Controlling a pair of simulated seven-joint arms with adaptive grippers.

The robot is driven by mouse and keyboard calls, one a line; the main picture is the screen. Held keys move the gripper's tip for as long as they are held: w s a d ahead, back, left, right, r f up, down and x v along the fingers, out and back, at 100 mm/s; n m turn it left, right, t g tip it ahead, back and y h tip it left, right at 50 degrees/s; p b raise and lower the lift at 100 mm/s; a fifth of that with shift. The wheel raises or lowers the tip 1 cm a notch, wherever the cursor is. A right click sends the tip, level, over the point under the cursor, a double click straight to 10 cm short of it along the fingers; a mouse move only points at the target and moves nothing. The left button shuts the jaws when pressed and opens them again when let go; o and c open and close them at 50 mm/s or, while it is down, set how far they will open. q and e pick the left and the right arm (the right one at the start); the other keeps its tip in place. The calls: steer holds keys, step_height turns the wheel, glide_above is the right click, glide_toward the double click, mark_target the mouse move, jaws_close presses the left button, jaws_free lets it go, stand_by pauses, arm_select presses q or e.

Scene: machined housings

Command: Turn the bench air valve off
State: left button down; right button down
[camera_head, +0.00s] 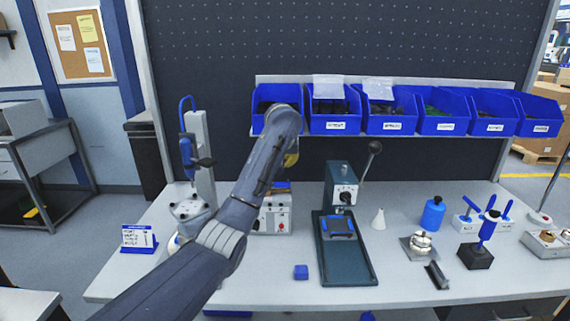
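My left arm (236,208) reaches from the lower left up over the bench, and its far end (284,120) is in front of the blue bins. The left gripper's fingers are hidden behind the arm, so I cannot see whether they are open or shut. A small yellow piece (291,159) shows just below the arm's end; I cannot tell whether it is the air valve's handle or something else. No other part of the bench air valve is clearly visible, and its position cannot be read. My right gripper is not in view.
A control box (273,217) with red buttons stands partly behind my arm. A green press (345,240) with a raised lever is right of it. A blue bottle (433,214) and several fixtures stand at the right.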

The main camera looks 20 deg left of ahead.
mark_target(276, 185)
arm_select(q)
steer(key=x, duration=0.8)
steer(key=shift+s+d, duration=0.3)
steer(key=shift+s, duration=0.6)
steer(key=shift+s+d, duration=0.25)
steer(key=shift+s, duration=0.7)
